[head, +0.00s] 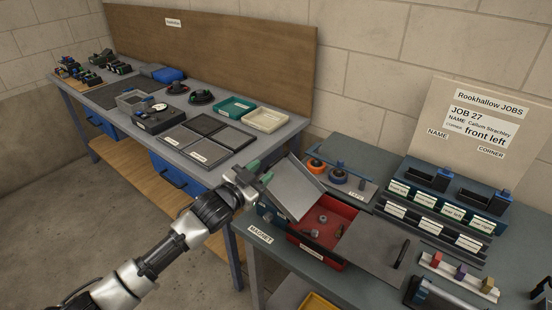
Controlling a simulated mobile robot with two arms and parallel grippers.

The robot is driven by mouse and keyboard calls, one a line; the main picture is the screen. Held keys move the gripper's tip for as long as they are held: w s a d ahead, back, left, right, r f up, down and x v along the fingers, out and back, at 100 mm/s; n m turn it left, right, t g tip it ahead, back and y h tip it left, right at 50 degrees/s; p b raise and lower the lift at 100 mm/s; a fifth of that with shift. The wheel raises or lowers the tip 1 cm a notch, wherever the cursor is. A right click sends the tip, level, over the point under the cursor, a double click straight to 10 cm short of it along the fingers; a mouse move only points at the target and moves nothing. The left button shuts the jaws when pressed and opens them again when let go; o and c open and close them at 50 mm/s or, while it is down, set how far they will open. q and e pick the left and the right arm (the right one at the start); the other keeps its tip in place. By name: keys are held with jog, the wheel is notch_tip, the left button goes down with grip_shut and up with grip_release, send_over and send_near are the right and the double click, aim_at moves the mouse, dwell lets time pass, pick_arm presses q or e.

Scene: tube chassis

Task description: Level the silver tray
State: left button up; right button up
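The silver tray (298,188) is a flat grey plate, steeply tilted above the left part of an open red box (342,213) on the right-hand bench. My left gripper (263,179), with green on its fingers, is at the tray's left edge and appears shut on it. The exact finger contact is small and partly hidden. The tray hides part of the box's left side. My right gripper is not in view.
Small dark parts (312,233) lie in the red box. A flat grey plate (372,247) with a dark handle is right of it. Labelled holders (440,212) and a job board (477,125) are at right.

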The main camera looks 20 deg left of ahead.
aim_at(271, 166)
pick_arm(q)
jog(key=p+x, duration=0.1)
jog(key=x, duration=0.5)
jog(key=shift+w, duration=0.3)
jog(key=shift+c, duration=0.3)
jog(key=shift+f, duration=0.1)
grip_shut()
